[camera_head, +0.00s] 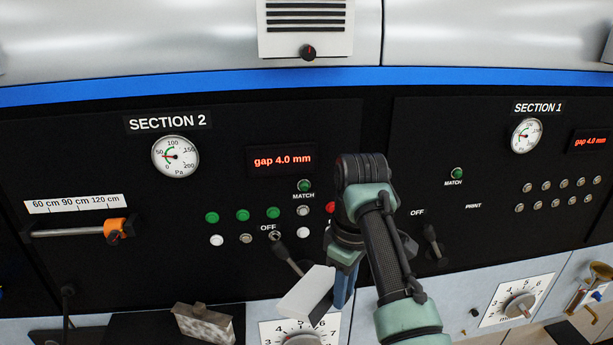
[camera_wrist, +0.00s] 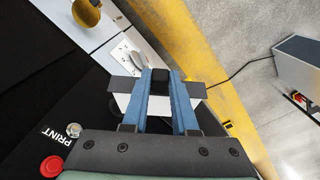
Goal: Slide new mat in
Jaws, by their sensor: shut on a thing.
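My gripper (camera_head: 343,288) points down in front of the dark panel, below the SECTION 2 controls. Its blue fingers are shut on a white block with a dark edge, which looks like the new mat (camera_head: 304,291). The mat sticks out to the left of the fingers, tilted, above the lower dial. In the wrist view the mat (camera_wrist: 122,87) shows as a dark grey strip with white beneath, on both sides of my gripper (camera_wrist: 160,85). A brown, stained block (camera_head: 204,325) rests at a black shelf or opening at the lower left. No empty slot is clearly visible.
A black lever (camera_head: 289,258) stands just left of the gripper; another lever (camera_head: 432,240) is to the right. A white dial plate (camera_head: 272,332) lies below the mat. An orange slider (camera_head: 115,228) is at far left. Buttons and gauges cover the panel.

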